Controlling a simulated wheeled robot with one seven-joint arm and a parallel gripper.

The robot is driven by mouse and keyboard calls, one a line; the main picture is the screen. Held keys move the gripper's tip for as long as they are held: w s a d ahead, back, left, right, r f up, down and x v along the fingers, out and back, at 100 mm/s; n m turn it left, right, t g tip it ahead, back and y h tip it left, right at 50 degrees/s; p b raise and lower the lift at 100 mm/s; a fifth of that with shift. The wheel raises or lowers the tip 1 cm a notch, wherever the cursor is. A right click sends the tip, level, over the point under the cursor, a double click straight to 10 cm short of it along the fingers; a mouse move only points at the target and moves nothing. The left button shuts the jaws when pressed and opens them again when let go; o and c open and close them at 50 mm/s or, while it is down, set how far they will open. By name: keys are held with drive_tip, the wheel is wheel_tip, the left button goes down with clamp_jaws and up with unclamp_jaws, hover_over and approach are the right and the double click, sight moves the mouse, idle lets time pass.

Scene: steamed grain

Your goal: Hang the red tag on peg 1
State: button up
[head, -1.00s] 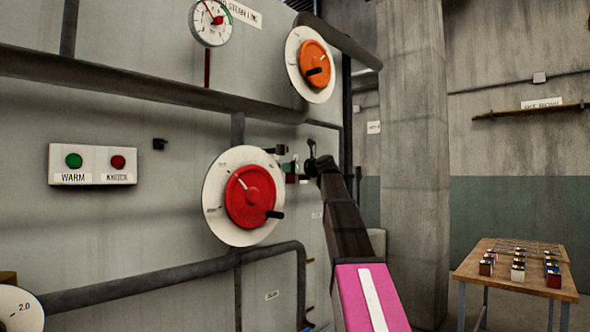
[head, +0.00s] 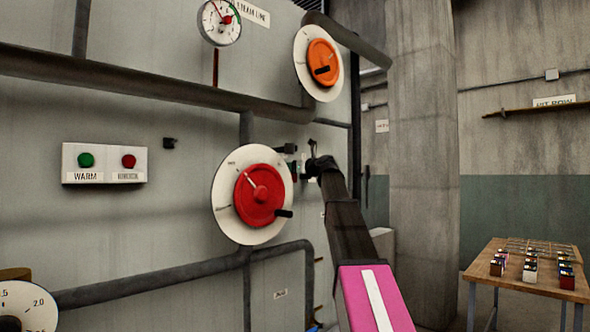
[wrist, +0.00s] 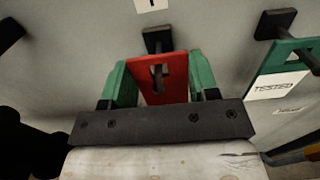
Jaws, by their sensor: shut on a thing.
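The red tag (wrist: 178,82) is in the wrist view, between the two green fingers of my gripper (wrist: 160,82), which is shut on it. The tag has a dark opening in its middle. A dark peg mount (wrist: 158,40) on the grey wall stands right behind the tag's upper edge. A dark shape shows in the opening; I cannot tell whether the peg passes through it. In the head view my gripper (head: 312,166) is close to the wall, right of the large red dial, and the tag cannot be made out clearly there.
A green tag (wrist: 289,54) is on another peg at the right, above a "TESTED" label (wrist: 280,86). A red dial (head: 258,195) and an orange dial (head: 322,62) stick out from the wall. A wooden table (head: 525,280) with small blocks stands at the right.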

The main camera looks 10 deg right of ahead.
idle(0.4)
drive_tip(key=o, duration=1)
drive_tip(key=shift+s, duration=0.1)
drive_tip(key=v, duration=1)
drive_tip(key=shift+s+d, duration=0.25)
